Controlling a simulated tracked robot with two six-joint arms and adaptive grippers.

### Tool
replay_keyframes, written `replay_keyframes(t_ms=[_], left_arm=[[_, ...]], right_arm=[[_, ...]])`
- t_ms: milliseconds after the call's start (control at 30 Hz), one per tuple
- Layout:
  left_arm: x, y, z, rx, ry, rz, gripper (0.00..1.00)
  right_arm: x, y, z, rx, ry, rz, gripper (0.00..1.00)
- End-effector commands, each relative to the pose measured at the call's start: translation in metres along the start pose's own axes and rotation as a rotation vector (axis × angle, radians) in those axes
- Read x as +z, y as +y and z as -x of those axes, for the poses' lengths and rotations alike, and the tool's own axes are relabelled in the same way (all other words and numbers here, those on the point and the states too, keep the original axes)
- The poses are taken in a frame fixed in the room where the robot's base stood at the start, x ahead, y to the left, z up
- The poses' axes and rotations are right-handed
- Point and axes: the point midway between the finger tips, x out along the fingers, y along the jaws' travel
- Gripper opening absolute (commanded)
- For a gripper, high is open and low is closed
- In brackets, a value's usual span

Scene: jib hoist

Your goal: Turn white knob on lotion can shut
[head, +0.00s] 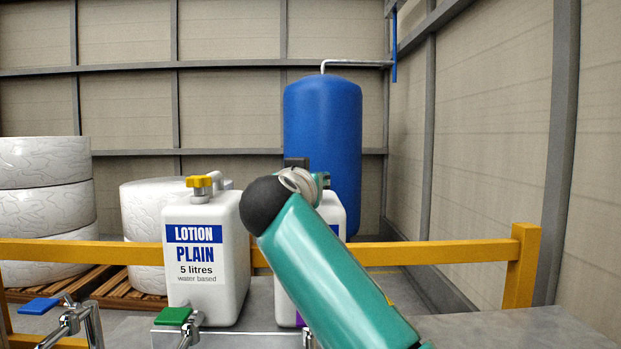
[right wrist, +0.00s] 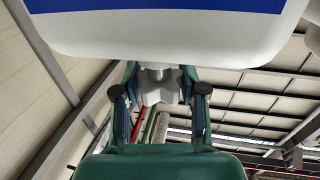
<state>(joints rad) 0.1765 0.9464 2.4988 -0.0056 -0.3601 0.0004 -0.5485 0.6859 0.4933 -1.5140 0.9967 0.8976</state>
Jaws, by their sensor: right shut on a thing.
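The white knob (right wrist: 160,82) shows in the right wrist view as a lobed piece on a short grey stem at the can. My right gripper (right wrist: 160,95) has a finger on either side of it and is shut on it. The can (right wrist: 170,32) fills the top of that view, white with a blue band. In the head view my green right arm hides most of this white can (head: 332,213), and its knob is hidden. A second white can (head: 208,292), labelled Lotion Plain, stands to its left with a yellow knob (head: 199,182) on top. My left gripper is not in view.
A yellow rail (head: 440,253) runs behind the cans, with a post at right. Taps with a blue handle (head: 39,306) and a green handle (head: 173,316) stand in front. A blue tank (head: 322,115) and white wrapped rolls (head: 45,188) are behind. The grey top (head: 500,328) at right is clear.

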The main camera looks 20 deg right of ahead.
Motion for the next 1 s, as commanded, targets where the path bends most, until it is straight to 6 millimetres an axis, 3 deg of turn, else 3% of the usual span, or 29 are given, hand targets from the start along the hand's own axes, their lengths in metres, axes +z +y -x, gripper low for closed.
replay_keyframes(t_ms=[233,767,800,900,1000], left_arm=[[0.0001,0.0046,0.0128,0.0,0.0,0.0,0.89],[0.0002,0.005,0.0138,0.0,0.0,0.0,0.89],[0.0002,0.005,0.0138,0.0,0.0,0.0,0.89],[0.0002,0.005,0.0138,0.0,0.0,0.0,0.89],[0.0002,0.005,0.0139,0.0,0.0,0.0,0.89]], right_arm=[[0.0021,-0.0016,-0.0004,0.093,-0.008,0.002,0.07],[0.0047,-0.0007,-0.0003,0.119,-0.008,0.003,0.07],[0.0047,-0.0006,-0.0003,0.12,-0.008,0.003,0.48],[0.0038,-0.0004,-0.0002,0.119,-0.006,0.002,0.65],[0.0029,-0.0002,0.0,0.118,-0.004,0.001,0.68]])
